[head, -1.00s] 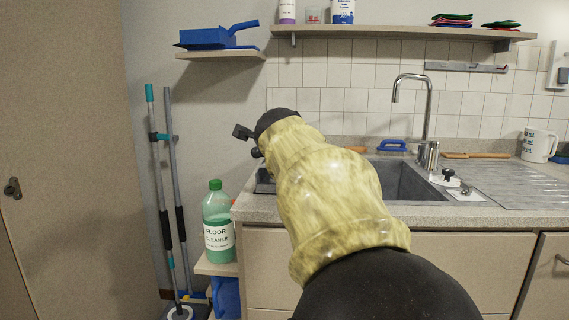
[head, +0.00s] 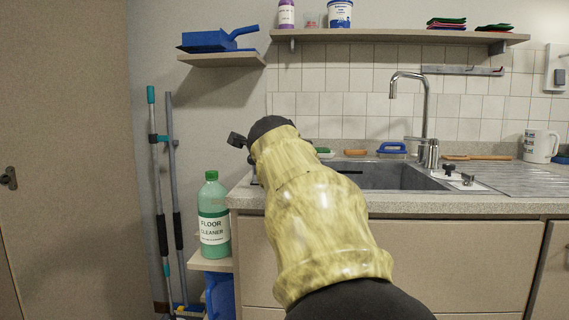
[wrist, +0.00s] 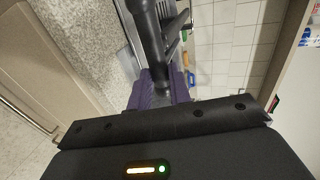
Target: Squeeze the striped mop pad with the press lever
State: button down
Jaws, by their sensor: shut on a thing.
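My gripper (wrist: 162,88) shows in the wrist view, its purple finger pads closed on a thick black bar (wrist: 146,25). The bar looks like a lever handle, perhaps the press lever; its far end leaves the top of the picture. Smaller dark rods branch beside it. In the head view my yellow-sleeved arm reaches toward the sink's left side and hides the gripper's fingers and what they hold. I cannot make out the striped mop pad in either view.
The sink (head: 385,176) lies right of my arm, with a tall tap (head: 427,115). A floor cleaner bottle (head: 213,228) stands left of the counter. Mop handles (head: 157,180) lean on the left wall. A shelf (head: 400,36) runs above; brushes (head: 391,148) sit behind the sink.

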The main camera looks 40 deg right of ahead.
jog(key=shift+f, duration=0.65)
jog(key=c, duration=1.3)
grip_release()
jog(key=shift+r, duration=0.1)
jog(key=shift+r, duration=0.1)
